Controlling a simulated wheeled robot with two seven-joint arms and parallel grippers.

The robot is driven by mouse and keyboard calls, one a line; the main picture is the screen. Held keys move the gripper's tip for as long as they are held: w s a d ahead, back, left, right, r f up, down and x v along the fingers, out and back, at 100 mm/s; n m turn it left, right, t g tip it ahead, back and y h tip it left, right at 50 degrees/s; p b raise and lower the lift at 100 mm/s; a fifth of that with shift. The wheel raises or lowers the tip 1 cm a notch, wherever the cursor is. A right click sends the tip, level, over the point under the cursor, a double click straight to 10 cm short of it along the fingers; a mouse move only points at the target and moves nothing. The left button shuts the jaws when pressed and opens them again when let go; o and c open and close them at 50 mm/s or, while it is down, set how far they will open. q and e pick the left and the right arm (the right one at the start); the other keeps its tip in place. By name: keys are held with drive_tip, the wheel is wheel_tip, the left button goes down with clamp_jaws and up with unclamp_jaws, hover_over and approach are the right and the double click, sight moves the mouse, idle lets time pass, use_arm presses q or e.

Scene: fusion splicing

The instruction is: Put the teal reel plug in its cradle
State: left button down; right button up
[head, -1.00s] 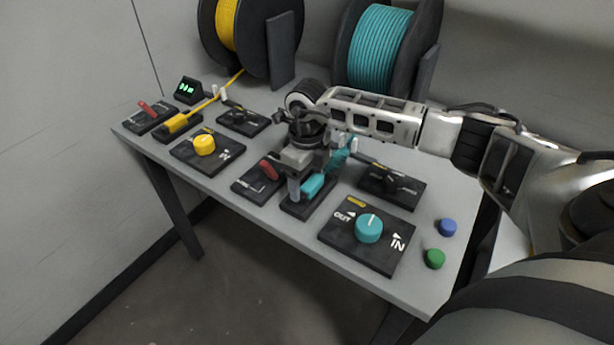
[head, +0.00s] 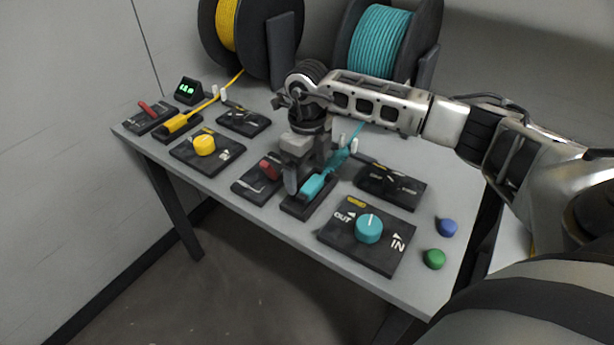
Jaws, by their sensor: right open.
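The teal reel plug (head: 313,187) lies on its dark cradle (head: 296,208) near the table's front edge. It appears seated in the cradle, and its teal cable (head: 345,150) runs back toward the teal reel (head: 378,45). My right gripper (head: 303,178) is open, pointing down just above and left of the plug. One finger shows in front beside the plug; the other is mostly hidden. I cannot tell whether a finger still touches the plug. My left gripper is not in view.
A red-levered block (head: 262,174) stands just left of the cradle. A teal knob panel (head: 368,230) and a switch block (head: 390,188) are to the right. Blue (head: 447,227) and green (head: 434,258) buttons are at the right edge. A yellow plug (head: 178,122) sits at the left.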

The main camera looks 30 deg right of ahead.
sight(307, 184)
wheel_tip(307, 184, up, 8)
drive_tip(key=s+a+f+y, duration=0.2)
drive_tip(key=a+y, duration=0.1)
drive_tip(key=a, duration=0.3)
drive_tip(key=s+a+f+n+g+y, duration=0.1)
drive_tip(key=a+y, duration=0.1)
drive_tip(key=a, duration=0.4)
drive_tip(key=s+a+f+y, duration=0.2)
drive_tip(key=a+y, duration=0.1)
drive_tip(key=a, duration=0.3)
drive_tip(key=s+a+r+m+t+y, duration=0.3)
drive_tip(key=a+r+m+t+y, duration=0.3)
drive_tip(key=a+m+y, duration=0.45)
drive_tip(key=w+d+f+m+t+h, duration=0.1)
drive_tip(key=d+f+m+t+h, duration=0.15)
drive_tip(key=m+t, duration=0.45)
drive_tip(key=w+d+f+m+t+h, duration=0.1)
drive_tip(key=d+f+m+t+h, duration=0.2)
drive_tip(key=m, duration=0.6)
drive_tip(key=s+d+f+m+g+h, duration=0.2)
drive_tip(key=s+d+f+m+h, duration=0.2)
drive_tip(key=f, duration=0.4)
drive_tip(key=s+d+f+m+g+h, duration=0.2)
drive_tip(key=s+f+m+h, duration=0.3)
drive_tip(key=s+f+m, duration=0.3)
drive_tip(key=shift+s+d+g+h, duration=0.3)
drive_tip(key=shift+d+h, duration=0.1)
drive_tip(key=shift+d, duration=0.45)
drive_tip(key=shift+m, duration=0.25)
drive_tip(key=shift+c, duration=0.3)
